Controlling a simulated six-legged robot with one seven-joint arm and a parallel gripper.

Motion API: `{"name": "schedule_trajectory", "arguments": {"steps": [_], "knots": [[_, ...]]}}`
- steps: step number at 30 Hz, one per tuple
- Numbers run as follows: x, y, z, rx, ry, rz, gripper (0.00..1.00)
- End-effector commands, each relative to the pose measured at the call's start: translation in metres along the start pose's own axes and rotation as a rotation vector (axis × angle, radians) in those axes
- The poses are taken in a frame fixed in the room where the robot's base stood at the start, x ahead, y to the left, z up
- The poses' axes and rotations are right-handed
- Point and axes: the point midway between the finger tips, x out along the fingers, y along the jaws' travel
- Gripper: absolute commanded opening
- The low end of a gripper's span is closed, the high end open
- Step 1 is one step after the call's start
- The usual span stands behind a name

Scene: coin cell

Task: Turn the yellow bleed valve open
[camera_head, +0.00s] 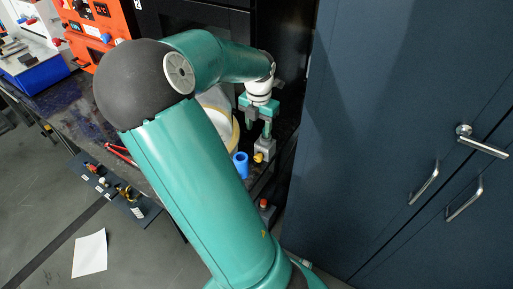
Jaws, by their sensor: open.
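A small yellow part, which looks like the bleed valve (258,158), sits low on a small grey block (265,147) near the right end of the dark bench. It is tiny here, and I cannot tell its turn position. My gripper (260,125) is open and points down just above the grey block. One teal finger hangs close over the block. I cannot tell whether it touches. No object shows between the jaws.
A blue cylinder (241,165) stands just left of the block. A white round container (218,115) is partly hidden behind my arm. Dark blue cabinets (400,110) with metal handles close off the right side. A blue bin (38,72) and an orange panel (98,25) are at far left.

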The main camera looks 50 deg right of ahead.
Motion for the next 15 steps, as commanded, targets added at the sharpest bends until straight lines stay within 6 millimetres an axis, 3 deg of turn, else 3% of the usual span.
{"name": "schedule_trajectory", "arguments": {"steps": [7, 15], "knots": [[0.009, -0.007, -0.005, 0.0, 0.001, 0.0, 0.5], [0.057, -0.009, -0.007, 0.001, 0.001, -0.003, 0.5]]}}
